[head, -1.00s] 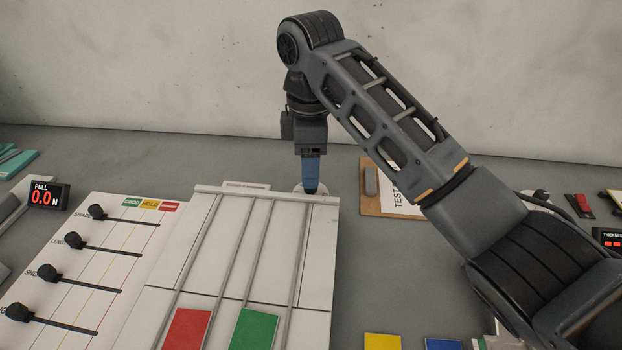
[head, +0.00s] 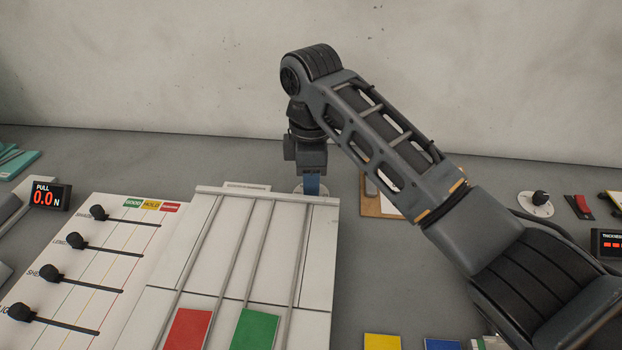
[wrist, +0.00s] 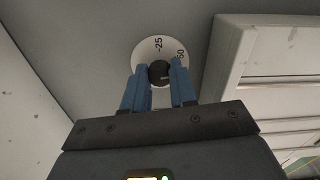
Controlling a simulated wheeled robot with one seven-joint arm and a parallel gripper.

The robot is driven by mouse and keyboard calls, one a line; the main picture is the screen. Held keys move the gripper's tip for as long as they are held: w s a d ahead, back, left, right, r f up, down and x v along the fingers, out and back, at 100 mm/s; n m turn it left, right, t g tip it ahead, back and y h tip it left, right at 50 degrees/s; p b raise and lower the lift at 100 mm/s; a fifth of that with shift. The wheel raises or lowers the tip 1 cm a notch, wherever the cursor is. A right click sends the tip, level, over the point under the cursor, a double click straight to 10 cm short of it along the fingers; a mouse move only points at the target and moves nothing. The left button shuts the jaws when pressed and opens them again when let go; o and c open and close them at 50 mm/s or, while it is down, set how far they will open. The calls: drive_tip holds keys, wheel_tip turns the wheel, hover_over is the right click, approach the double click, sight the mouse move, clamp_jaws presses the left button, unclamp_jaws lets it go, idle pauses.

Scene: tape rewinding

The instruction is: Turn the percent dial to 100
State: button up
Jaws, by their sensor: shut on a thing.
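The percent dial shows in the wrist view as a round white disc (wrist: 148,48) with a black knob (wrist: 158,74) in its middle. Marks reading 25 and 50 show on the disc; the rest of the scale is hidden or cut off by the blue fingers. My gripper (wrist: 160,68) is shut on the knob, one finger on each side. In the head view my gripper (head: 312,190) points down behind the white panel, and only a sliver of the disc (head: 298,190) shows beside it. I cannot read the dial's pointer clearly.
A white sloped panel (head: 321,250) with rails stands right in front of the dial. A slider board (head: 150,208) lies to the left. Another dial (head: 536,208) and a red switch (head: 583,203) are at the far right. A wall closes off the back.

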clamp_jaws()
drive_tip(key=shift+r+m+p, duration=0.2)
drive_tip(key=shift+m+p, duration=0.1)
drive_tip(key=shift+p, duration=0.3)
drive_tip(key=m+p, duration=0.2)
drive_tip(key=p, duration=0.1)
drive_tip(key=shift+r+m+p, duration=0.15)
drive_tip(key=shift+m+p, duration=0.2)
drive_tip(key=shift+m, duration=0.05)
drive_tip(key=m+p, duration=0.5)
drive_tip(key=m, duration=0.2)
drive_tip(key=m+p, duration=0.1)
drive_tip(key=m, duration=0.3)
drive_tip(key=shift+f+p, duration=0.3)
drive_tip(key=shift+p, duration=0.1)
drive_tip(key=m, duration=0.5)
drive_tip(key=shift+w, duration=0.1)
